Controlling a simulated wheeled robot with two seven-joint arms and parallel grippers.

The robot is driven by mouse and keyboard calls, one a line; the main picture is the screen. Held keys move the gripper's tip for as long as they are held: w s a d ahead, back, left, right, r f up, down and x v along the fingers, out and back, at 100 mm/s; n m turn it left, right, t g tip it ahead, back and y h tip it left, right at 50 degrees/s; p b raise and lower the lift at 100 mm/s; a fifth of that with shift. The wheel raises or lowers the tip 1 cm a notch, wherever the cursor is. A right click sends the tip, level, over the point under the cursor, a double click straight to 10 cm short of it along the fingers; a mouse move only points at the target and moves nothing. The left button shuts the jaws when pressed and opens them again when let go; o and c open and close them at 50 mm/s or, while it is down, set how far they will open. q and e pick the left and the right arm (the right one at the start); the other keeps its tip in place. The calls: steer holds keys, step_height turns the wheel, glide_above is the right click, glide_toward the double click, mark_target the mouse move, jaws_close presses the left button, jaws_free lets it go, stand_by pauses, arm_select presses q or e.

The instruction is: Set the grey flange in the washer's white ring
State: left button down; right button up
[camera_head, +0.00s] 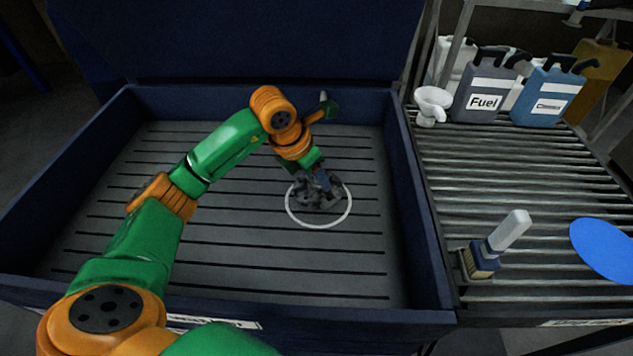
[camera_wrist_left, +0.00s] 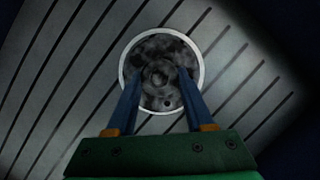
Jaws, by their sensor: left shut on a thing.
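The grey flange (camera_head: 314,192) is a dark, mottled round part on the washer's slatted floor. In the head view it lies inside the white ring (camera_head: 320,227), toward its upper left, and seems to overlap the ring's far edge. In the left wrist view the flange (camera_wrist_left: 160,72) appears within the white ring (camera_wrist_left: 124,62). My left gripper (camera_head: 323,180) reaches down from above and is shut on the flange; its two blue fingers (camera_wrist_left: 160,95) straddle it. Whether the flange touches the floor is hard to tell. My right gripper is not in view.
The washer's dark blue walls (camera_head: 405,200) surround the slatted floor (camera_head: 230,240), which is otherwise clear. On the slatted bench at right are a brush (camera_head: 495,245), a blue disc (camera_head: 605,248), a white funnel (camera_head: 432,103), a fuel can (camera_head: 484,90) and a blue can (camera_head: 548,95).

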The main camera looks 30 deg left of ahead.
mark_target(316, 186)
arm_select(q)
step_height(316, 186, down, 3)
steer(key=shift+r+p, duration=0.15)
steer(key=shift+p, duration=0.3)
steer(key=shift+w+f, duration=0.1)
steer(key=shift+f, duration=0.25)
steer(key=shift+f, duration=0.15)
steer(key=shift+c, duration=1.4)
jaws_free()
steer(key=v, duration=1.2)
